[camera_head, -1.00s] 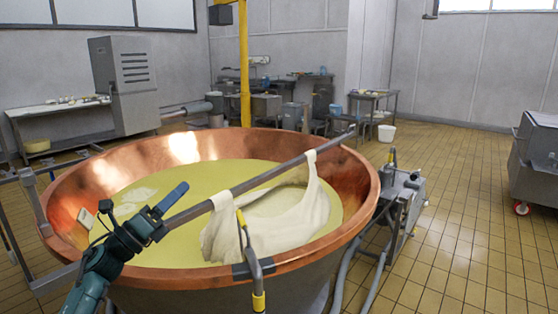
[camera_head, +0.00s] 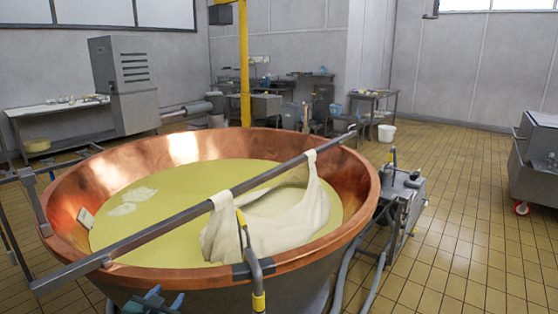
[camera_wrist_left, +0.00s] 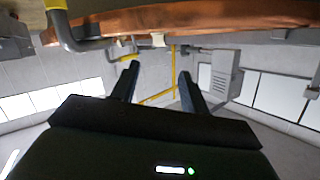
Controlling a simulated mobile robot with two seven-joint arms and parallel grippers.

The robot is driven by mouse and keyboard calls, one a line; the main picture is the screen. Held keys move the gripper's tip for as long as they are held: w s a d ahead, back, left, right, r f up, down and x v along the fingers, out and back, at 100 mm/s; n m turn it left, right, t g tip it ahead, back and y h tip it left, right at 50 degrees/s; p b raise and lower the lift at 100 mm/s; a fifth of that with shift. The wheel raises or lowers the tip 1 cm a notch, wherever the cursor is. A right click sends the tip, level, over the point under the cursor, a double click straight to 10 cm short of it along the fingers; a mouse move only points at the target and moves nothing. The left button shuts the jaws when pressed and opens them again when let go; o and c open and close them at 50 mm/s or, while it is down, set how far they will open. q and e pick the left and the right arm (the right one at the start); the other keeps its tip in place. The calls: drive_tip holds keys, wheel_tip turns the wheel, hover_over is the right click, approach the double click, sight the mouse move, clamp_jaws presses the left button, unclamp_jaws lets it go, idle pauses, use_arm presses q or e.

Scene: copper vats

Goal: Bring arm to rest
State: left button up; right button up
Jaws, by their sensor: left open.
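My left gripper (camera_head: 155,300) shows at the bottom edge of the head view, low in front of the copper vat (camera_head: 90,250). Only its finger ends are visible there. In the left wrist view its two fingers (camera_wrist_left: 157,82) stand apart with nothing between them. The vat's copper rim (camera_wrist_left: 200,18) runs along the top of that view. A metal bar (camera_head: 160,228) lies across the vat, and a white cloth (camera_head: 222,235) hangs from it into the yellow liquid (camera_head: 140,220). The gripper is apart from the bar. My right gripper is not in view.
A bent metal pipe with a yellow end (camera_head: 257,285) stands at the vat's front rim. A grey machine (camera_head: 405,200) with hoses is right of the vat. A steel cart (camera_head: 535,160) stands at the far right. Tiled floor between them is clear.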

use_arm(q)
drive_tip(key=s+d+f+g+h, duration=0.1)
drive_tip(key=s+d+f, duration=0.2)
drive_tip(key=s, duration=0.6)
drive_tip(key=s+d+f+g+h, duration=0.1)
drive_tip(key=s+d+f, duration=0.3)
drive_tip(key=s, duration=0.6)
drive_tip(key=s+d+f+g, duration=0.2)
drive_tip(key=s+d+f, duration=0.2)
drive_tip(key=s, duration=0.5)
drive_tip(key=shift+s+d+n+h, duration=0.3)
drive_tip(key=shift+d+n+h, duration=0.1)
drive_tip(key=shift+d, duration=0.35)
drive_tip(key=shift+c, duration=0.2)
